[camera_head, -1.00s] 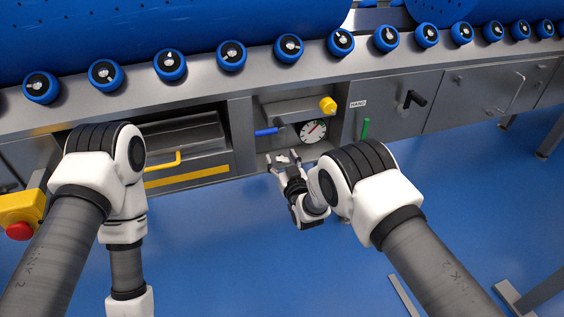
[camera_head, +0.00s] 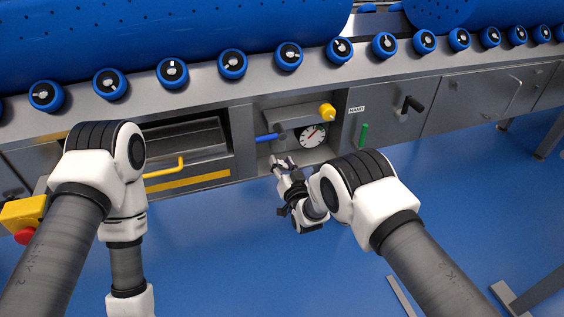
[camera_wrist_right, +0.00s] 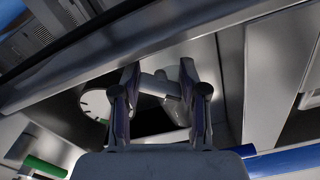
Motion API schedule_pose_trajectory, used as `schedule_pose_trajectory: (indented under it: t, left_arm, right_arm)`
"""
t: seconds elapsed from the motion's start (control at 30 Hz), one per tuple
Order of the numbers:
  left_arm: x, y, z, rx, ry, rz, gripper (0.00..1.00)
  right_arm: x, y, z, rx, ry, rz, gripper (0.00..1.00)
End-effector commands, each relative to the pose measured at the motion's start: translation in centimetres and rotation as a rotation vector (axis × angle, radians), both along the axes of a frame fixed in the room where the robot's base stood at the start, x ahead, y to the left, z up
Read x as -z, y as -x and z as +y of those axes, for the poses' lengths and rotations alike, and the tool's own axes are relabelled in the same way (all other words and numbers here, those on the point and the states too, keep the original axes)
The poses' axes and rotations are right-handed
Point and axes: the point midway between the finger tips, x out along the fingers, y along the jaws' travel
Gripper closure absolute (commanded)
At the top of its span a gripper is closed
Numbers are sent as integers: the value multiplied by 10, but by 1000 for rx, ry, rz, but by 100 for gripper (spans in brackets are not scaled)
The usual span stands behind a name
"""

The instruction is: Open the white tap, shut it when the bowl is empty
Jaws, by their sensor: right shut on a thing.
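My right gripper (camera_head: 283,161) is at the front of a recess in the grey cabinet. In the right wrist view my right gripper (camera_wrist_right: 160,78) has its fingers on both sides of a pale, T-shaped handle, which I take for the white tap (camera_wrist_right: 160,86), and is shut on it. In the head view the gripper hides the tap. A white round dial (camera_head: 312,136) with a red pointer is behind and to the right of the gripper. I cannot make out the bowl. My left gripper is out of view; only its arm shows.
Around the recess are a blue lever (camera_head: 266,138), a yellow knob (camera_head: 327,111) and a green handle (camera_head: 363,135). A black handle (camera_head: 413,103) is further right. A yellow handle (camera_head: 165,170) juts from the left drawer. The blue floor (camera_head: 220,250) is clear in the middle.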

Motion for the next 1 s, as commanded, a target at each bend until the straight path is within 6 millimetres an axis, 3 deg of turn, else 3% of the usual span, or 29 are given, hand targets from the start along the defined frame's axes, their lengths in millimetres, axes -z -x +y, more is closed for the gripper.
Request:
schedule_pose_trajectory:
  t: [0.07, 0.1, 0.13, 0.5, 0.83, 1.0]
  left_arm:
    - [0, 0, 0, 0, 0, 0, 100]
    - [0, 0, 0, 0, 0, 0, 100]
    - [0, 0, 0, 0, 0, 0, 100]
    - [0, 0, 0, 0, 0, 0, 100]
    - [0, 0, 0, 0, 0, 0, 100]
    - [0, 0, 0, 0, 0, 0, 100]
  right_arm:
    - [-1, 0, 1, -1, 0, -3, 92]
    - [-1, 0, 1, -1, 1, -3, 46]
    - [-1, 0, 1, -1, 1, -3, 36]
    - [0, 4, -1, 0, 3, 0, 36]
    - [1, 59, -19, -2, 4, 0, 36]
    - [0, 71, -24, -3, 2, -4, 36]
